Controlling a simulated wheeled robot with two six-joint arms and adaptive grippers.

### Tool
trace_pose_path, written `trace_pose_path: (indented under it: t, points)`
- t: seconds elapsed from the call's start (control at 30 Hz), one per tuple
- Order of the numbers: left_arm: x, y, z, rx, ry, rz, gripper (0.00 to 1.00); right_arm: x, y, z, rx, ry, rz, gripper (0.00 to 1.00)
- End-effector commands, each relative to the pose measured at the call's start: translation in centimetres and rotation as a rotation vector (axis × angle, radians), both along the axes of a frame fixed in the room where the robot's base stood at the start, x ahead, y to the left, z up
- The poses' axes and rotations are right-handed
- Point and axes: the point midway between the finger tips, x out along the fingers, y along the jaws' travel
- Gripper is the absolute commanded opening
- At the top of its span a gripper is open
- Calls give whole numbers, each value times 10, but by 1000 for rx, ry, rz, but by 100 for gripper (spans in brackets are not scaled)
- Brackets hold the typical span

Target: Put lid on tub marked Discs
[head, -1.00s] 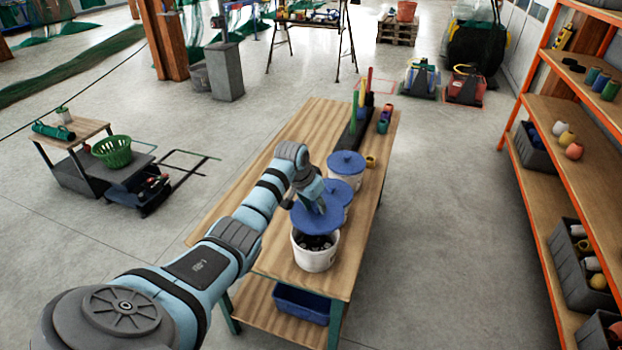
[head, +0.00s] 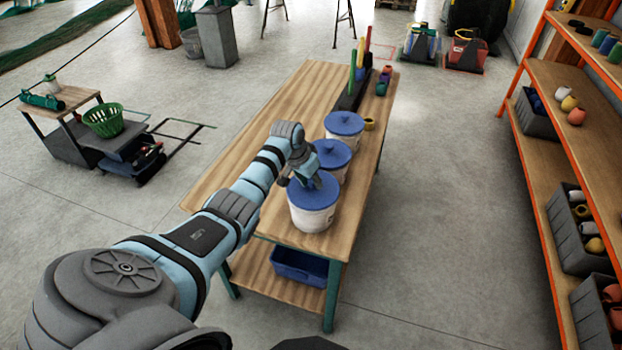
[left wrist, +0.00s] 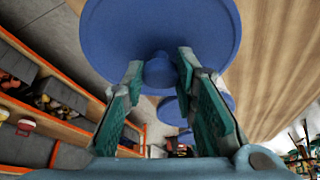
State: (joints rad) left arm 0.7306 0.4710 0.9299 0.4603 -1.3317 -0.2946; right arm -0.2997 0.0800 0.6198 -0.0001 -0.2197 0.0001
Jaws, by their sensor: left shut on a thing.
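The front white tub (head: 312,217) stands upright at the near end of the wooden bench (head: 262,178). I cannot read a marking on it. A blue lid (head: 325,195) rests over its mouth and looks level; whether it is fully seated I cannot tell. My left gripper (head: 308,182) is above this lid. In the left wrist view, the gripper (left wrist: 160,66) is shut on the round knob of the blue lid (left wrist: 160,22). The tub is hidden there behind the lid. My right gripper is not in view.
Two more white tubs with blue lids, the middle one (head: 332,155) and the far one (head: 344,124), stand close behind in a row. A yellow ring (head: 369,124) and a dark rack with coloured posts (head: 352,95) are farther back. The bench's left side is clear.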

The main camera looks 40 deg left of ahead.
Motion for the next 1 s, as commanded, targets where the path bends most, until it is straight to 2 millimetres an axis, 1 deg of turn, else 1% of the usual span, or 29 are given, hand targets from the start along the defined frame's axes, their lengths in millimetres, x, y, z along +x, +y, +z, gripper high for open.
trace_pose_path:
  t: [0.27,0.6,1.0]
  points:
    - [0,0,1,0,0,0,7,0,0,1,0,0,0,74]
    - [-2,-1,1,0,1,0,7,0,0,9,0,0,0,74]
    - [-2,0,0,0,0,0,7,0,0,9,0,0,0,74]
